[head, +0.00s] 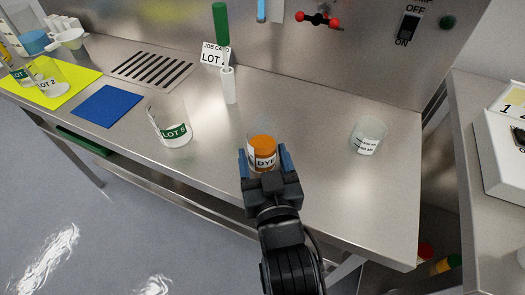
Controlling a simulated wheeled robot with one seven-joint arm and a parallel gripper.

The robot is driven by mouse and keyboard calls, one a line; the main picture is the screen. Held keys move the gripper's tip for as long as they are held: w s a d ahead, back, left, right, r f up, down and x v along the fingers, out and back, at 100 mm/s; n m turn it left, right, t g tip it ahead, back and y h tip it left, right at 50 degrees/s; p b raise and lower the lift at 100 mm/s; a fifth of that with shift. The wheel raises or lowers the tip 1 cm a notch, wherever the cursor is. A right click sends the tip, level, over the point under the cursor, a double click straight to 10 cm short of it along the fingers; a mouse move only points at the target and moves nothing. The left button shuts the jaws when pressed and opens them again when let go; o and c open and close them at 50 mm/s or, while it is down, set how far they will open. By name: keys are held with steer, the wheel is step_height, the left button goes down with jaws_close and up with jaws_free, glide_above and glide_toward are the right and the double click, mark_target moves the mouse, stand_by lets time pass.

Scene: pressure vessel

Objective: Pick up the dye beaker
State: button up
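The dye beaker (263,146) is a clear glass with orange contents and a label reading DYE. It stands upright on the steel bench (325,185), near the front edge. My gripper (265,156) is at the near side of the beaker. Its two blue fingers are spread apart, one to the left and one to the right of the glass. I cannot tell whether the fingers touch it. The gripper body hides the bottom of the beaker.
A LOT 5 beaker (171,121) stands to the left, and another labelled beaker (368,136) to the right. A white holder with a green-topped rod (228,85) stands behind. A blue mat (108,106) and yellow mat (75,83) lie far left.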

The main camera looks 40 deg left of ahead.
steer(key=c, duration=0.8)
steer(key=shift+r, duration=0.1)
